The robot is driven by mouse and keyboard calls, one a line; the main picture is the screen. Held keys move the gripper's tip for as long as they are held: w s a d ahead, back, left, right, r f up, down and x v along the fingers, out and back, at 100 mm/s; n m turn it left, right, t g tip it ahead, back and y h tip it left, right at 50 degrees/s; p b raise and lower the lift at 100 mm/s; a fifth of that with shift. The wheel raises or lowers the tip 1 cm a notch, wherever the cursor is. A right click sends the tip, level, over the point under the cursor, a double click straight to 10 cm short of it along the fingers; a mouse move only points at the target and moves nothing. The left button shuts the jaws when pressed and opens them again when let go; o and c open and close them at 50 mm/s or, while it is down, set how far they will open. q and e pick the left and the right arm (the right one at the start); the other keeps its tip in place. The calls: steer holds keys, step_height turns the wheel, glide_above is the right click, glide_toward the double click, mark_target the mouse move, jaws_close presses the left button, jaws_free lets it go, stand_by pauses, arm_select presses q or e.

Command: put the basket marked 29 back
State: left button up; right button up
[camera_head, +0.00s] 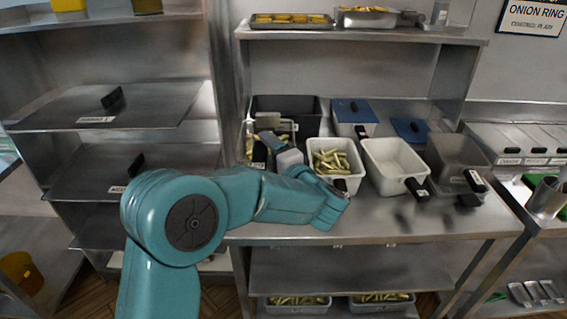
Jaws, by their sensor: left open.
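No number 29 can be read on any basket. On the steel counter (400,228) stand several baskets and bins with black handles. One pale bin with fries (247,152) is at the left, partly hidden by my left gripper (270,142). A second white bin with fries (325,180) is beside it. An empty white bin (396,160) and a grey translucent basket (452,158) stand to the right. My left gripper is open above the left bin; whether it touches a handle I cannot tell. My right gripper is out of view.
A black bin (307,118) and a blue-lidded bin (352,108) stand behind. A steel rack (110,107) with labelled shelves is at the left. An overhead shelf (360,34) holds trays. More fry bins (297,307) sit below. The counter's front strip is clear except under my left arm.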

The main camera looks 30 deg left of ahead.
arm_select(q)
steer(key=b+v, duration=0.1)
steer(key=v, duration=1.4)
steer(key=shift+d, duration=0.3)
steer(key=shift+s+d, duration=0.1)
steer(key=shift+s, duration=0.05)
